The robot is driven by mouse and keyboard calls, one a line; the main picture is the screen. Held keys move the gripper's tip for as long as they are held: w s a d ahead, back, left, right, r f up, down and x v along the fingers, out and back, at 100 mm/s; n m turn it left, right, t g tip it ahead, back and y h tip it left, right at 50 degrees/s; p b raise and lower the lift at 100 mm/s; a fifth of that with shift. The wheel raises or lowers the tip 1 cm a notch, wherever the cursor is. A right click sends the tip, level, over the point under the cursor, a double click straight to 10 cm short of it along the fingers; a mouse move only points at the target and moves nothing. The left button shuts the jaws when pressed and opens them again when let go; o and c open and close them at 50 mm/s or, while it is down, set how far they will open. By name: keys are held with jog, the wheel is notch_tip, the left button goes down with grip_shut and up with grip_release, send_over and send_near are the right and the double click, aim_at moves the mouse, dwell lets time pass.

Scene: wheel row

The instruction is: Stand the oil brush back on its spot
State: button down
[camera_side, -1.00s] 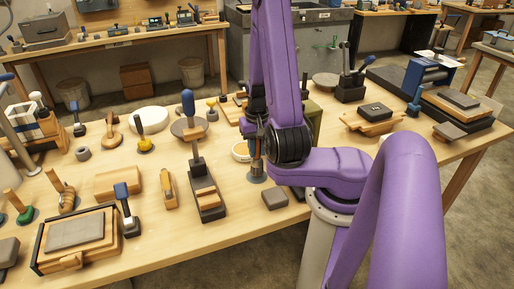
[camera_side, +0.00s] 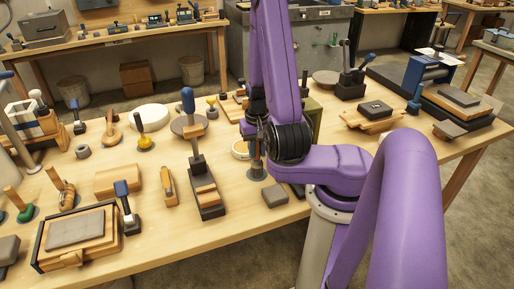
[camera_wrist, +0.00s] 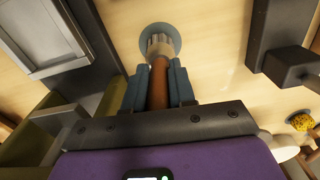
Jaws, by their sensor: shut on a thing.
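The oil brush (camera_wrist: 160,80) has a brown handle and a pale, ridged lower end. My gripper (camera_wrist: 161,90) is shut on its handle, with one dark finger on each side. The brush's pale end overlaps a round grey-blue disc (camera_wrist: 174,32), which looks like its spot, in the wrist view. I cannot tell whether the brush touches it. In the side view my gripper (camera_side: 256,142) points down at the middle of the table, and the lower part of the brush (camera_side: 257,164) shows beneath it. My arm hides part of this area.
A small grey block (camera_side: 275,195) lies in front. An olive box (camera_side: 314,118) stands behind on the right. Bare tabletop shows toward the front edge.

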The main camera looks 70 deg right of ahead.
jog(key=shift+f, duration=0.3)
jog(key=c, duration=0.8)
grip_release()
jog(key=shift+c, duration=0.2)
jog(key=shift+r, duration=4.05)
